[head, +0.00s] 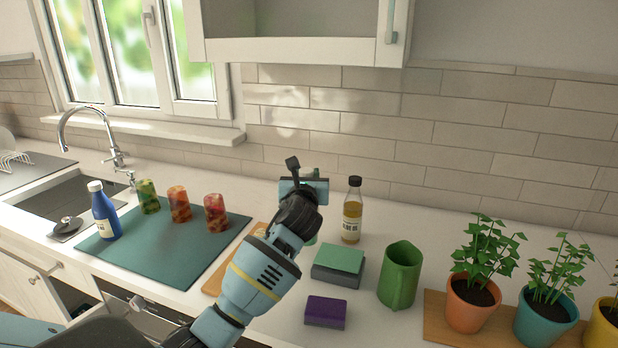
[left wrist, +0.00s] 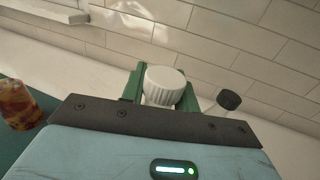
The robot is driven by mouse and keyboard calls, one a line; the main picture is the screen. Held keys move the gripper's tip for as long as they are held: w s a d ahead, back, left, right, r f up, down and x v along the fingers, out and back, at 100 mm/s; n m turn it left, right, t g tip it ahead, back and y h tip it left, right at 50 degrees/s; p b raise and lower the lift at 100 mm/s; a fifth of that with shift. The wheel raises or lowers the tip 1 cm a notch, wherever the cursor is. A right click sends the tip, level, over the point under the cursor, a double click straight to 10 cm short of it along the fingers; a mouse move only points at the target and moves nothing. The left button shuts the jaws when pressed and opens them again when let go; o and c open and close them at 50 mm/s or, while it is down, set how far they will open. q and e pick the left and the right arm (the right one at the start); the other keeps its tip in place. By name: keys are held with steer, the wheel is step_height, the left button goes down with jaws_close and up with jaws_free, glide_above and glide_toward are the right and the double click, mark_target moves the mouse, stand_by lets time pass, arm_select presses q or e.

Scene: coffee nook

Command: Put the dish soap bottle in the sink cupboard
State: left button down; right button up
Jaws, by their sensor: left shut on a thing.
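My left gripper (head: 303,184) is above the counter behind the sponges, seen from behind its arm. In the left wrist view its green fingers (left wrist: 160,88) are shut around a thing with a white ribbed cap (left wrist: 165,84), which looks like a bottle. Its body is mostly hidden by my arm and gripper, so I cannot tell whether it touches the counter. A blue bottle (head: 104,214) with a white cap stands on the teal mat beside the sink. The sink cupboard front (head: 30,278) is at the lower left, with a dark opening beside it. My right gripper is not in view.
An amber bottle (head: 352,215) with a black cap stands close right of my gripper. Several patterned glasses stand on the mat (head: 165,265). The sink (head: 60,195) is left.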

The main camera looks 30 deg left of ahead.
arm_select(q)
steer(key=s+a+r+p, duration=0.1)
steer(key=s, duration=1.3)
steer(key=shift+s+r, duration=0.3)
steer(key=shift+s, duration=0.1)
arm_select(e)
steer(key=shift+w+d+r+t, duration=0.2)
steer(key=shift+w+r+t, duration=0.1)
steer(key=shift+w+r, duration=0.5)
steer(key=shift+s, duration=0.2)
